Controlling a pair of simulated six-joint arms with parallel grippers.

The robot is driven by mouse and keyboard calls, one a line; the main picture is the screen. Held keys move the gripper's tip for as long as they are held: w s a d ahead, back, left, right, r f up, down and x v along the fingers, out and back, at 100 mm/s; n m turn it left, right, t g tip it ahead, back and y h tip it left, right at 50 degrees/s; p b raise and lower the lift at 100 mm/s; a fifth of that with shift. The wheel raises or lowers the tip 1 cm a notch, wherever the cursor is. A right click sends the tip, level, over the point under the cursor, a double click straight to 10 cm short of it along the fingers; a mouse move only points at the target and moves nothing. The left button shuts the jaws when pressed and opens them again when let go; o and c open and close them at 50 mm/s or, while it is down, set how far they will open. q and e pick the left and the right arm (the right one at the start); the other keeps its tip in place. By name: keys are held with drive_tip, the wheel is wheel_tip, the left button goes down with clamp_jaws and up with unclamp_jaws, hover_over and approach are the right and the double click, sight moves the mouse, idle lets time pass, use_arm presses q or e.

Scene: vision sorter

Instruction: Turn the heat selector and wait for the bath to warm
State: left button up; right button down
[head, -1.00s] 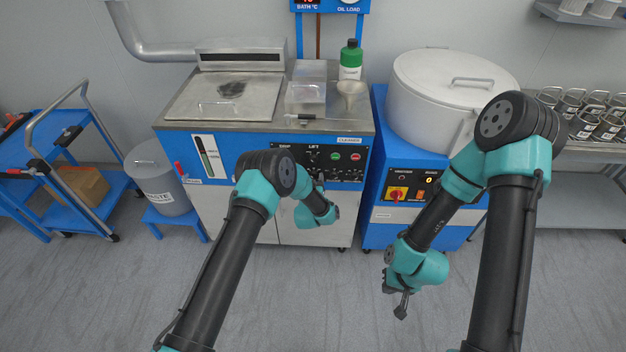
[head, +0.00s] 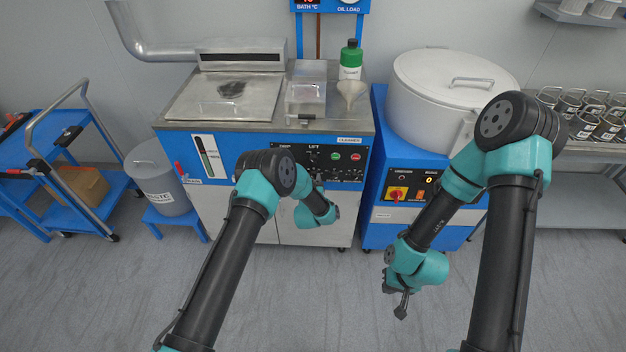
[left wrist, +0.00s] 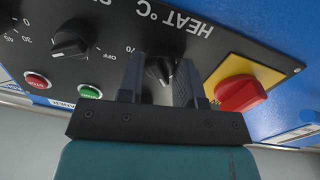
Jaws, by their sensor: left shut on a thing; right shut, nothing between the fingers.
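The heat selector (left wrist: 159,72) is a black knob under the HEAT °C lettering in the left wrist view, where the panel appears upside down. My left gripper (left wrist: 160,88) is shut on it, one finger on each side. In the head view my left wrist hides the knob and fingertips. The bath machine (head: 227,142) is a blue and steel cabinet with a lid (head: 190,105) on top. The BATH °C display (head: 307,3) is cut off by the top edge, so its number is unreadable. My right gripper (head: 402,303) is shut and empty, low in front of the right-hand cabinet.
A red switch on a yellow plate (left wrist: 240,95) sits beside the selector. Another black knob (left wrist: 72,42) and red (left wrist: 37,81) and green (left wrist: 90,92) buttons are on its other side. A white drum (head: 425,95) stands at right, a waste bin (head: 160,180) at left. The floor is clear.

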use_arm(q)
drive_tip(key=shift+m, duration=4)
drive_tip(key=o, duration=0.9)
drive_tip(key=shift+o, duration=0.2)
drive_tip(key=s+a, duration=0.1)
drive_tip(key=s, duration=1.6)
drive_tip(key=shift+s+a+r, duration=0.15)
drive_tip(key=shift+a+r, duration=0.15)
drive_tip(key=shift+r, duration=0.1)
